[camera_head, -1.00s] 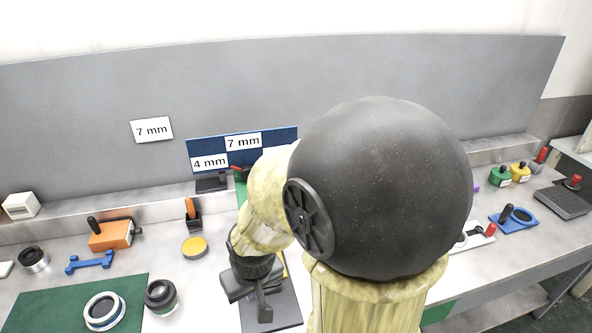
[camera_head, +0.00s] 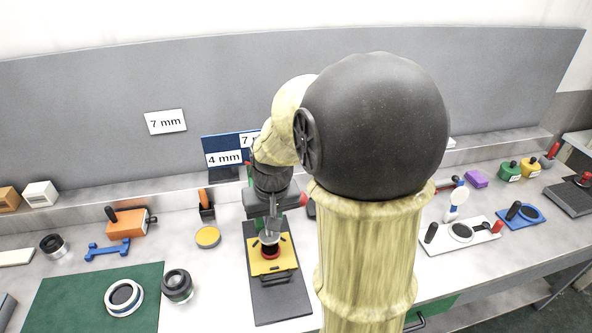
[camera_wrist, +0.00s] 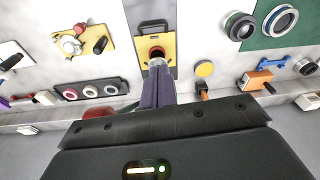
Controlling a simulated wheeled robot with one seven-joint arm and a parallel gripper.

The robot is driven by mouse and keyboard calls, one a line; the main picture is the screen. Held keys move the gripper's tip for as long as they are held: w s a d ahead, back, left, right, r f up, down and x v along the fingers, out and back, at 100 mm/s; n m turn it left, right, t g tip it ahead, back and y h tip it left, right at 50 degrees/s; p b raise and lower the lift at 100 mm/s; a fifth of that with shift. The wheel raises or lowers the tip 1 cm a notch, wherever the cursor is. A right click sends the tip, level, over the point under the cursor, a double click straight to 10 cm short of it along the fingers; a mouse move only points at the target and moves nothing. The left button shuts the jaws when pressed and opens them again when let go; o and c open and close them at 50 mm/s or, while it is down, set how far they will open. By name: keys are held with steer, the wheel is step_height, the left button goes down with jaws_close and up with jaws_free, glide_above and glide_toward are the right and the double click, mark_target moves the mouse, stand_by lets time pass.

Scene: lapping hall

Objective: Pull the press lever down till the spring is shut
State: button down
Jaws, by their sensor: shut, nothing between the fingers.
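The press appears to be the dark base plate (camera_head: 281,304) with a yellow plate (camera_head: 262,264), a black handle and a red ring (camera_head: 270,252). In the wrist view the yellow plate (camera_wrist: 142,48) shows at top centre. My gripper (camera_head: 269,234) points down over it, shut and empty; in the wrist view its fingers (camera_wrist: 157,68) overlap the red ring's near side. I cannot tell whether they touch anything. A red knob (camera_head: 303,199), perhaps the lever's end, sits just right of my gripper. It is blurred in the wrist view (camera_wrist: 99,113). My arm hides the lever's shaft and the spring.
A yellow round tin (camera_head: 208,237) and an orange-handled tool (camera_head: 206,205) stand left of the press. An orange block (camera_head: 126,224), a blue bar (camera_head: 106,251) and lens rings lie farther left. A white tray (camera_head: 432,247) lies right, beyond my arm. A grey back panel (camera_head: 90,110) rises behind.

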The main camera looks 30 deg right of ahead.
steer(key=w+d+r+m+p, duration=0.1)
steer(key=w+d+r+p, duration=0.1)
steer(key=d+r, duration=0.4)
steer(key=w+d+r+m+g+y+p, duration=0.1)
steer(key=w+d+r+p, duration=0.2)
steer(key=d+r, duration=0.3)
step_height(320, 180, up, 4)
steer(key=shift+w+f+m, duration=0.2)
steer(key=shift+w+m, duration=0.2)
steer(key=shift+w, duration=0.25)
step_height(320, 180, down, 13)
steer(key=s+a+p, duration=0.1)
steer(key=a+p, duration=0.1)
steer(key=p, duration=0.2)
steer(key=shift+s+a, duration=0.2)
steer(key=shift+a, duration=0.1)
